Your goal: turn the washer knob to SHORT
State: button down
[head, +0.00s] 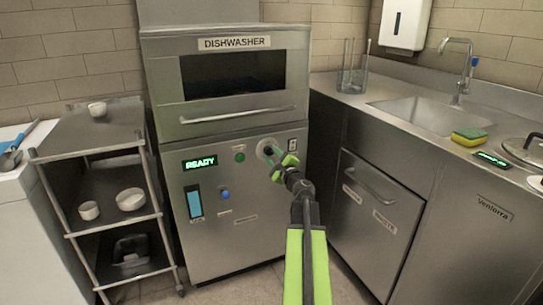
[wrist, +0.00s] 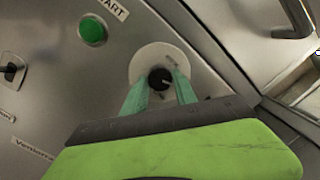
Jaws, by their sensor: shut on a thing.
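The washer knob (wrist: 160,79) is a small black knob on a pale round dial plate (wrist: 152,54) in the wrist view. The plate sits on the steel front of the dishwasher (head: 228,125). My gripper (wrist: 162,88) is shut on the knob, with a green finger on each side of it. In the head view my gripper (head: 281,162) reaches the upper right of the control panel and hides the knob. The dial's markings are too small or covered to read, so the setting cannot be told.
A green START button (wrist: 92,30) is left of the dial. The display (head: 200,163) reads READY. A blue button (head: 225,195) sits lower on the panel. A steel cart (head: 110,147) stands left, and a sink counter (head: 360,100) with a drawer handle below stands right.

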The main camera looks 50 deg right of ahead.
dwell(0.4)
jog(key=c, duration=1)
grip_release()
